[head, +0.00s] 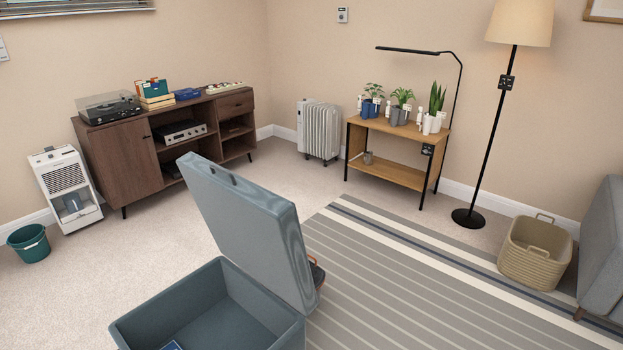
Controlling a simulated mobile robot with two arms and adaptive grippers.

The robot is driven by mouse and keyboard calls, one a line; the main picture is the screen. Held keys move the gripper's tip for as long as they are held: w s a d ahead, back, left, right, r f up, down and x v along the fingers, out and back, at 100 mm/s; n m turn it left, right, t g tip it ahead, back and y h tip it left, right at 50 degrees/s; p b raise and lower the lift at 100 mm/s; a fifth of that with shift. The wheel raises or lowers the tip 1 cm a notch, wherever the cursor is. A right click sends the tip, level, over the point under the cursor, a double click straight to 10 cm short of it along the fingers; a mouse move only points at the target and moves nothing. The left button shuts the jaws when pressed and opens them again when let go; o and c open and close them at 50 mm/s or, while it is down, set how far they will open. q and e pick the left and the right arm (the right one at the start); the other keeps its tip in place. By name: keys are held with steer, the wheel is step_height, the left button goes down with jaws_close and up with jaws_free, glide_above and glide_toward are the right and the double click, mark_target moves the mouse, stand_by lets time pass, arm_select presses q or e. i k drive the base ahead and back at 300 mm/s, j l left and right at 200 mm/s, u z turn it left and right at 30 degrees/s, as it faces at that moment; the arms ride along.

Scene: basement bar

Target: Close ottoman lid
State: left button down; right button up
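The ottoman (215,293) is a blue-grey box in the lower middle of the head view. Its lid (243,225) stands open, tilted up from the box's far right edge. The box's inside shows, with a small blue item (172,345) at the bottom edge of the picture, mostly cut off. A dark thing with an orange-brown part (317,272) shows just behind the lid's right edge, mostly hidden by it; I cannot tell what it is. Neither of my grippers can be made out.
A striped rug (400,275) lies right of the ottoman. A woven basket (536,255), a floor lamp (468,217) and a grey sofa (603,250) stand at the right. A wooden sideboard (125,170) and a teal bucket (29,244) are at the left. Carpet is clear between.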

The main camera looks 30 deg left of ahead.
mark_target(258, 230)
steer(key=i+z, duration=0.15)
steer(key=i, duration=1.35)
steer(key=i+u, duration=0.15)
steer(key=i, duration=0.4)
steer(key=i+l+u, duration=0.15)
steer(key=i, duration=0.35)
steer(key=i+u, duration=0.2)
steer(key=u, duration=0.2)
steer(key=i+u, duration=0.25)
steer(key=u, duration=0.15)
steer(key=i+l+u, duration=0.15)
steer(key=u, duration=0.25)
steer(key=i, duration=0.05)
